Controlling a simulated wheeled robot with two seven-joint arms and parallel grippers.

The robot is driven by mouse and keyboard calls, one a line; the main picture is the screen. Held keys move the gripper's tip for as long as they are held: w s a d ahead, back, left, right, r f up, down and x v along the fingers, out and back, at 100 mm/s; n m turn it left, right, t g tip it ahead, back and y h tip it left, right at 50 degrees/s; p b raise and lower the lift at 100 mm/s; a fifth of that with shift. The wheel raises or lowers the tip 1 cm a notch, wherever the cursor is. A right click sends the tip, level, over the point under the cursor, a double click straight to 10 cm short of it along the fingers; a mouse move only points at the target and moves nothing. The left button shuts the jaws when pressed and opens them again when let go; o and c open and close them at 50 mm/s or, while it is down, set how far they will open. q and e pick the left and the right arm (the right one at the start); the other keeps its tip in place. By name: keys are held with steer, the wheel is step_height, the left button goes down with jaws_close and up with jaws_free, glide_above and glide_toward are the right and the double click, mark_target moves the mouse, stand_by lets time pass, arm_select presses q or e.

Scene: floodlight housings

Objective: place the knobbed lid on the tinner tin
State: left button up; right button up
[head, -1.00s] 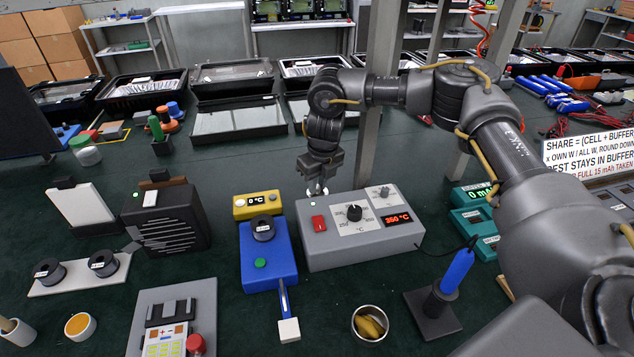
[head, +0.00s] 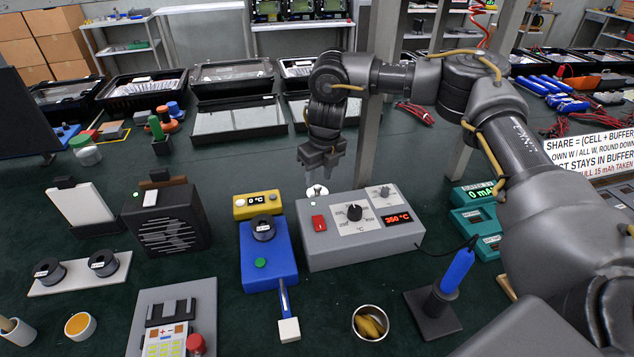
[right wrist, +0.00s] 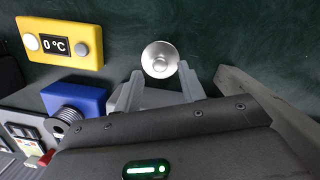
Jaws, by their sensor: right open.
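The knobbed lid (head: 317,190) is a small round silvery disc with a knob on top, just behind the grey soldering station. It also shows in the right wrist view (right wrist: 160,60), lying level beyond the fingertips. The tinner tin is not separately visible; I cannot tell from these views whether it is under the lid. My right gripper (head: 321,168) is above the lid, pointing down, open and empty. In the right wrist view its two fingers (right wrist: 158,88) are spread apart with nothing between them. My left gripper is not in view.
The grey station (head: 360,228) stands right in front of the lid. A yellow meter (head: 257,203) reading 0 °C and a blue unit (head: 268,262) are to its left. A grey post (head: 368,130) rises behind to the right. Dark green table behind the lid is clear.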

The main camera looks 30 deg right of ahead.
step_height(320, 180, up, 9)
steer(key=s, duration=0.1)
steer(key=shift+s+p, duration=0.2)
steer(key=shift+p, duration=0.15)
